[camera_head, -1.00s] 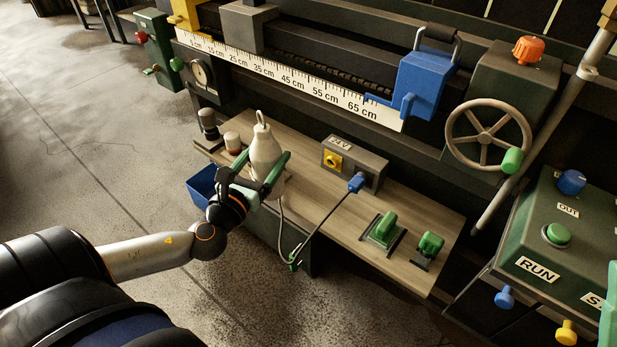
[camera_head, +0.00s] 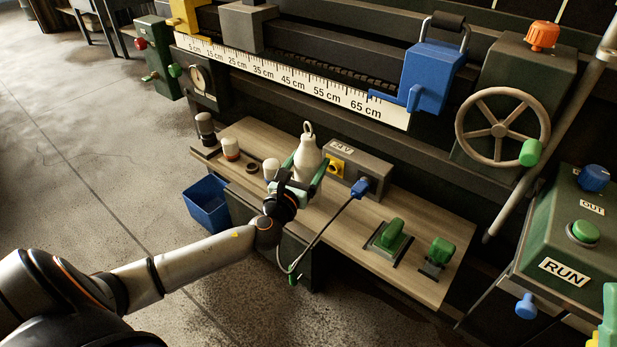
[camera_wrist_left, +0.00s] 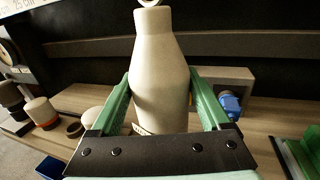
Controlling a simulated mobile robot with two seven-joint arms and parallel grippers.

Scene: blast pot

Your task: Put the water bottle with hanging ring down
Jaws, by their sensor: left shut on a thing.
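The water bottle (camera_head: 308,160) is cream-white with a narrow neck and a ring (camera_head: 308,127) on top. It is upright at the wooden shelf, in front of the grey box with the yellow switch. My left gripper (camera_head: 303,178) has its green fingers shut on the bottle's two sides. In the left wrist view the bottle (camera_wrist_left: 160,70) fills the middle between the fingers. The bottle's base is hidden behind the gripper, so I cannot tell whether it touches the shelf. My right gripper is not in view.
The wooden shelf (camera_head: 340,222) carries a grey box (camera_head: 372,163) with a blue plug (camera_head: 360,188), green-handled pieces (camera_head: 391,234) at right and several small pots (camera_head: 230,148) at left. A blue bin (camera_head: 207,203) stands below. A ruler bar (camera_head: 290,84) runs behind.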

